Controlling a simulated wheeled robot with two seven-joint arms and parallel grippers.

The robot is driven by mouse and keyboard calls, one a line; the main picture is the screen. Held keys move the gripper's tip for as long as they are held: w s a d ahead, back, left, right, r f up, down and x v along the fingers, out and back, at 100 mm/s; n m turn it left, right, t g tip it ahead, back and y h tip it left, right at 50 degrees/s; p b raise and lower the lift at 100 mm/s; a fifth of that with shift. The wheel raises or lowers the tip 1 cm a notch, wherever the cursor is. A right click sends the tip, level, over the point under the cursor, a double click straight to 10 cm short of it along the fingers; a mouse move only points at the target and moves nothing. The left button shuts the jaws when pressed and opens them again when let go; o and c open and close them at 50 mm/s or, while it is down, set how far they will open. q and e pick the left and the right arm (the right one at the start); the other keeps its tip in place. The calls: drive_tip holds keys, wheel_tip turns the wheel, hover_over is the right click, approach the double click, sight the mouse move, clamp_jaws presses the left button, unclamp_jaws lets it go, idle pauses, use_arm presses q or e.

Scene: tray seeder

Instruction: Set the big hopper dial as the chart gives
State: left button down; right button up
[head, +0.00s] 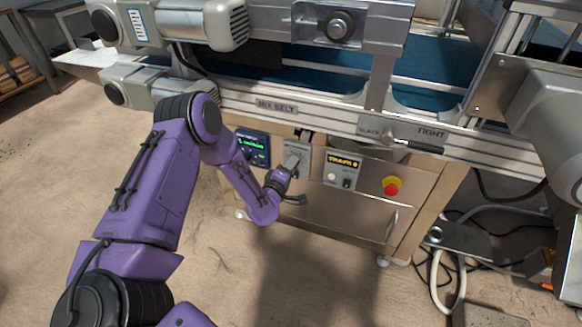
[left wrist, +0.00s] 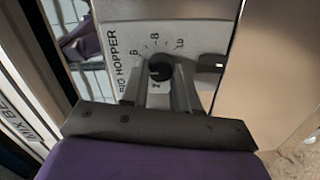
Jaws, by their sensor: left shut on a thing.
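The big hopper dial (left wrist: 160,68) is a black round knob on a light panel (left wrist: 197,32) lettered BIG HOPPER, seen in the left wrist view. Scale numbers, including what look like 6, 8 and 10, curve around it; the pointer's exact setting is too small to read. My left gripper (left wrist: 160,85) is shut on the dial, one grey finger on each side. In the head view my left gripper (head: 290,170) is at the small grey dial panel (head: 297,147) on the machine front, and the knob is hidden there. My right gripper is not in view. No chart is recognisable.
A dark display (head: 252,146) with green text is left of the dial panel. A panel with a yellow-lettered display (head: 344,160) and a red stop button (head: 392,187) are to the right. The MIX BELT rail (head: 276,107) runs above. Cables lie on the floor at right.

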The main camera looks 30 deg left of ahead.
use_arm(q)
drive_tip(key=shift+f, duration=0.1)
drive_tip(key=c, duration=0.8)
unclamp_jaws()
drive_tip(key=shift+a, duration=0.1)
drive_tip(key=shift+c, duration=0.2)
drive_tip(key=s+d+p, duration=0.1)
drive_tip(key=s, duration=0.9)
drive_tip(key=shift+s+d+r, duration=0.25)
drive_tip(key=shift+d+r, duration=0.1)
drive_tip(key=shift+d, duration=0.05)
